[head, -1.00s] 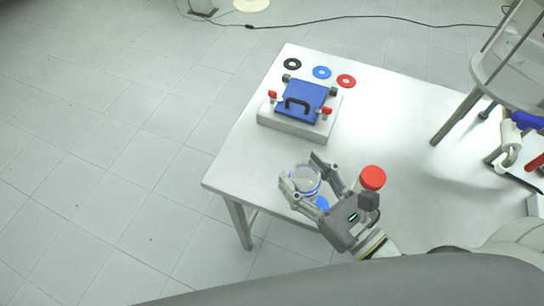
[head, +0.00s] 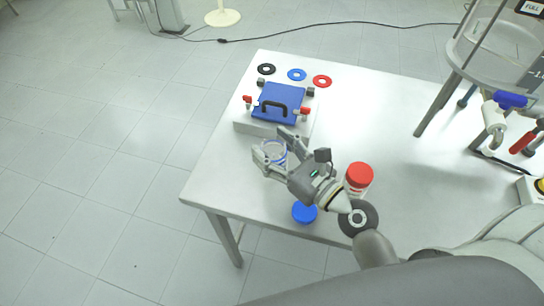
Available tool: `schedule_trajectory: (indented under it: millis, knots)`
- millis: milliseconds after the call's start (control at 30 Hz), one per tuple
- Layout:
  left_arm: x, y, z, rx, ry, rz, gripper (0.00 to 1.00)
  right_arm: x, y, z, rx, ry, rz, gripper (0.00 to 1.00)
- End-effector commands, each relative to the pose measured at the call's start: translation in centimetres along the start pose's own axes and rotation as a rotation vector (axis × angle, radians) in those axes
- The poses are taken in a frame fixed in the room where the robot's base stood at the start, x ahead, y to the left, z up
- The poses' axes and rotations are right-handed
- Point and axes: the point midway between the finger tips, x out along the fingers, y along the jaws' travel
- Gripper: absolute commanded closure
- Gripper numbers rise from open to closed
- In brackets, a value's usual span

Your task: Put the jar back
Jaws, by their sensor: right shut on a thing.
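My right gripper (head: 271,147) is shut around a clear glass jar (head: 274,152) with a bluish rim, close in front of the white block with the blue-lidded box. I cannot tell whether the jar touches the table. A jar with a red lid (head: 359,176) stands upright to the right of the gripper. My left gripper is not in view.
A blue panel with a black handle (head: 278,102) sits on a white base (head: 262,128) with red-tipped clamps. A glass reactor on a metal stand (head: 490,60) stands at right.

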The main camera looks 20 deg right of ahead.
Motion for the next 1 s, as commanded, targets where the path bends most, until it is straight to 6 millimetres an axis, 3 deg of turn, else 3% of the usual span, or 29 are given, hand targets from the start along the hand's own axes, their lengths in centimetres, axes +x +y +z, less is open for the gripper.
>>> schedule_trajectory:
  millis: [233, 433, 900, 933, 1000]
  knots:
    - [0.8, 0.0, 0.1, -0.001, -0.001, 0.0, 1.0, 1.4, -0.8, -1.9, -0.001, -0.003, 0.0, 0.76]
    - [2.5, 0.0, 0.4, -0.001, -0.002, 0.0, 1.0, 1.7, -1.0, -5.0, 0.0, 0.0, 0.0, 0.76]
    - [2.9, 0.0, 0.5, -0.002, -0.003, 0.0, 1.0, 1.7, -1.1, -5.8, -0.001, -0.001, -0.001, 0.76]
    - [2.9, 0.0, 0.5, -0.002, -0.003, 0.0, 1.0, 1.6, -1.1, -5.8, -0.001, 0.0, -0.001, 0.43]
    - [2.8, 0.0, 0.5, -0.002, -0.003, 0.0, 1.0, 1.6, -1.1, -5.7, -0.001, 0.001, -0.001, 0.34]
